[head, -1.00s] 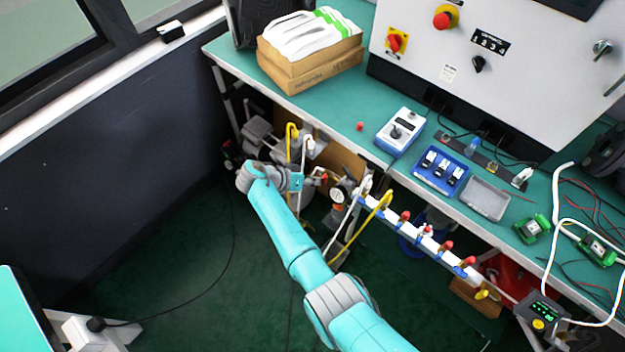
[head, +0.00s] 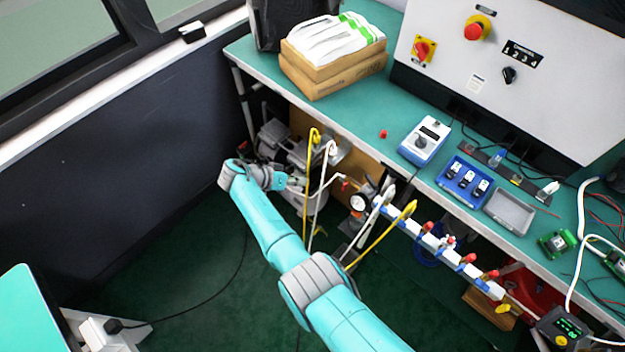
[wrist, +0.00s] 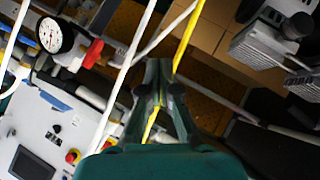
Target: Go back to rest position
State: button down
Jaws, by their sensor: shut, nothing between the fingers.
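My teal and grey arm reaches from the bottom of the head view up and left to the space beside the bench's front edge. My gripper (wrist: 162,88) shows in the wrist view as dark green fingers, closed together and empty. A yellow hose (wrist: 184,42) passes right by the fingertips in that picture; I cannot tell whether it touches them. In the head view the wrist is left of the yellow hose (head: 309,170) and white hose (head: 320,190), and the fingers are too small to make out there.
A round gauge (head: 358,202) and a valve manifold (head: 430,241) run along the bench front. The wrist view shows the gauge (wrist: 50,35) and a red valve handle (wrist: 93,53). The green bench (head: 350,113) carries boxes and instruments. Open floor (head: 190,270) lies left of my arm.

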jog(key=shift+s+a, duration=0.1)
jog(key=shift+a, duration=0.8)
